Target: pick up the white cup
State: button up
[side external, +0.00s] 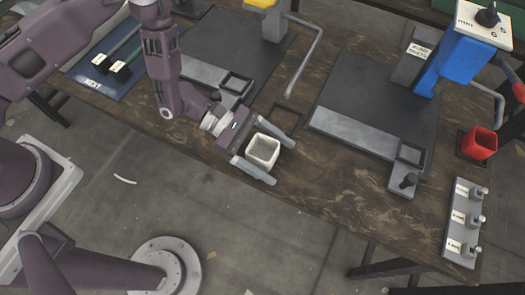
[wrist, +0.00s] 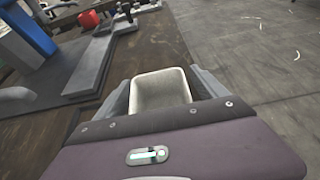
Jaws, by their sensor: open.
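The white cup (side external: 263,150) is a square, open-topped, off-white cup near the front edge of the table. In the side external view it sits between the two fingers of my gripper (side external: 273,158). The fingers are spread, one on each side of the cup. In the wrist view the cup (wrist: 160,89) lies just ahead of the palm, between the fingers of my gripper (wrist: 160,88). Its near lower part is hidden by my gripper's body. I cannot tell whether either finger touches it.
A red cup (side external: 479,142) stands at the right. A plate with several pegs (side external: 463,222) lies near the right front edge. A blue press (side external: 450,58) on a dark base is right of my gripper. A blue mat (side external: 103,72) is at the far left.

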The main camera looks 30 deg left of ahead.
jog(key=c, duration=1.6)
jog(key=shift+o, duration=0.2)
notch_tip(320, 180, up, 10)
jog(key=w+a+r+n+t, duration=0.2)
jog(key=w+a, duration=0.2)
jog(key=a, duration=0.5)
jog(key=w+a+r+n+t, duration=0.2)
jog(key=w+a+t, duration=0.15)
jog(key=a, duration=0.55)
jog(key=a+r+n+t+y, duration=0.2)
jog(key=a, duration=0.6)
jog(key=a+r+n+t+y, duration=0.1)
jog(key=a+r+n, duration=0.1)
jog(key=a, duration=0.6)
jog(key=d+f+m+g+h, duration=0.1)
jog(key=d+f+m+g, duration=0.1)
jog(key=d, duration=0.7)
jog(key=d+f+m+g+h, duration=0.1)
jog(key=d+f+m+g, duration=0.1)
jog(key=d, duration=0.7)
jog(key=s+d+f+m+g, duration=0.2)
jog(key=s+d, duration=0.1)
jog(key=d, duration=0.5)
jog(key=s+d+f+m+g, duration=0.2)
jog(key=s+d, duration=0.2)
jog(key=d, duration=0.4)
jog(key=shift+s+h, duration=0.3)
jog(key=shift+h, duration=0.1)
